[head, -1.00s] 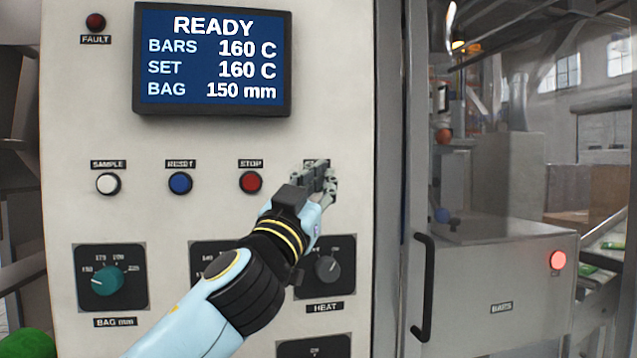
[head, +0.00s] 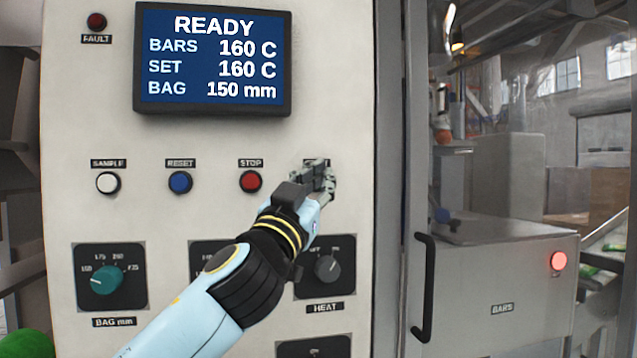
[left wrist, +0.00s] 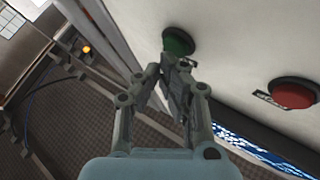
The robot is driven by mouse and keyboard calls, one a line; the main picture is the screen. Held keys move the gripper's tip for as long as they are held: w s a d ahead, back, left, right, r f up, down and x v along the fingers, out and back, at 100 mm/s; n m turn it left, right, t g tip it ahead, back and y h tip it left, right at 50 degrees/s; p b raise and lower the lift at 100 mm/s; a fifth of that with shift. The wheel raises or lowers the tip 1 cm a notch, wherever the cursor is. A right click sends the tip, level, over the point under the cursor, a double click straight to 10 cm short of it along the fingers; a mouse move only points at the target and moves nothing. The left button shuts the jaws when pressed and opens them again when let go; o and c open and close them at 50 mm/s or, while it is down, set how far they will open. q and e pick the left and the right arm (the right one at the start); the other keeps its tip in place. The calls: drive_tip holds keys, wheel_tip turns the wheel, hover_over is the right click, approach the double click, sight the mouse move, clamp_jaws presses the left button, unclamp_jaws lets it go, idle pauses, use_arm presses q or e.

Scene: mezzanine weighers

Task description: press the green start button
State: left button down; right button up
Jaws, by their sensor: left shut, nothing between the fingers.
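The green start button (left wrist: 178,42) shows in the left wrist view, just beyond the fingertips of my left gripper (left wrist: 172,72). In the head view my left gripper (head: 318,172) covers the button and most of its label on the control panel (head: 215,140). The gripper is shut with nothing in it. Its tips are close to the button; I cannot tell whether they touch it. My right gripper is not in view.
A blue reset button (head: 180,182) and a white sample button (head: 108,183) sit further left. The screen (head: 212,58) above reads READY. The heat knob (head: 327,268) is below the gripper. A black door handle (head: 424,288) stands to the right.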

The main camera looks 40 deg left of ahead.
use_arm(q)
drive_tip(key=shift+w+a, duration=0.25)
drive_tip(key=shift+a, duration=0.05)
idle(0.5)
drive_tip(key=shift+s+d, duration=0.55)
drive_tip(key=shift+d, duration=0.1)
idle(0.3)
drive_tip(key=shift+s+d+p, duration=0.3)
drive_tip(key=shift+s+d, duration=1.35)
drive_tip(key=shift+d, duration=0.3)
drive_tip(key=shift+a+f, duration=0.1)
